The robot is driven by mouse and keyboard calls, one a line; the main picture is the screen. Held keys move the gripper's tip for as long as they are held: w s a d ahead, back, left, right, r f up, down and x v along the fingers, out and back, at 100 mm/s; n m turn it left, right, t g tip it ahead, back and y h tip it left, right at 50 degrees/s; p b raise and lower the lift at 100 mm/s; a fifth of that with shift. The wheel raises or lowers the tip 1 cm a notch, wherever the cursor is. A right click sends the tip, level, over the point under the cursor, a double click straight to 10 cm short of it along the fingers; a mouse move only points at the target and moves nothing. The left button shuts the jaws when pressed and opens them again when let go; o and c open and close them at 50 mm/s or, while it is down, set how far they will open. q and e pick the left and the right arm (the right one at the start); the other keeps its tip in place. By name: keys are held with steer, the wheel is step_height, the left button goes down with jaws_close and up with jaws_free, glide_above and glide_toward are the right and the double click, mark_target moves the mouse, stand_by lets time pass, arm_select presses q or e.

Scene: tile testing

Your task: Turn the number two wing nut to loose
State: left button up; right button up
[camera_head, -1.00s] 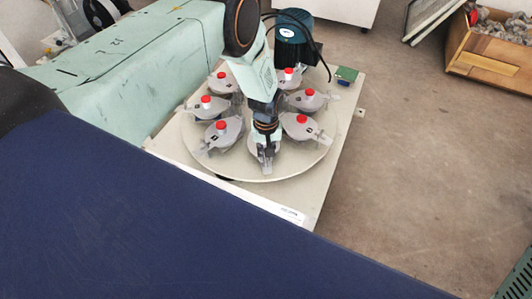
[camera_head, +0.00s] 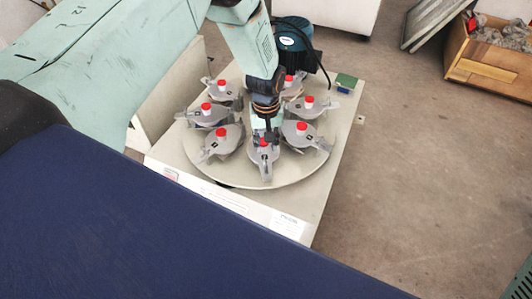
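A round pale turntable (camera_head: 225,177) carries a ring of several grey clamp stations, each with a red cap on top. My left gripper (camera_head: 268,133) points down at the front middle station (camera_head: 264,163), close to its red cap (camera_head: 263,142). The fingers are small and dark, so I cannot tell whether they are open or touch the cap. The number labels are too small to read, so I cannot tell which wing nut is number two. My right gripper is out of view.
A dark motor with a cable (camera_head: 291,38) stands behind the turntable. A green block (camera_head: 346,80) lies at the bench's back right corner. A wooden crate of rubble (camera_head: 490,60) stands at the upper right. The floor to the right is mostly clear.

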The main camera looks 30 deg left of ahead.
arm_select(q)
step_height(320, 180, up, 3)
steer(key=shift+r, duration=0.2)
stand_by(0.5)
steer(key=s+d+f+m+t+p, duration=0.1)
steer(key=s+f+m, duration=0.15)
steer(key=s, duration=0.35)
steer(key=s+d+f+m+t+p, duration=0.1)
steer(key=s+f+m+t+p, duration=0.15)
steer(key=s, duration=0.35)
steer(key=s+r+g+p, duration=0.1)
steer(key=s+r+p, duration=0.1)
steer(key=s, duration=0.9)
steer(key=s+r+m+g+p, duration=0.1)
steer(key=s+r+g+p, duration=0.1)
steer(key=s, duration=0.8)
steer(key=shift+s+d+r, duration=0.35)
steer(key=shift+s+r, duration=0.05)
steer(key=shift+r, duration=0.4)
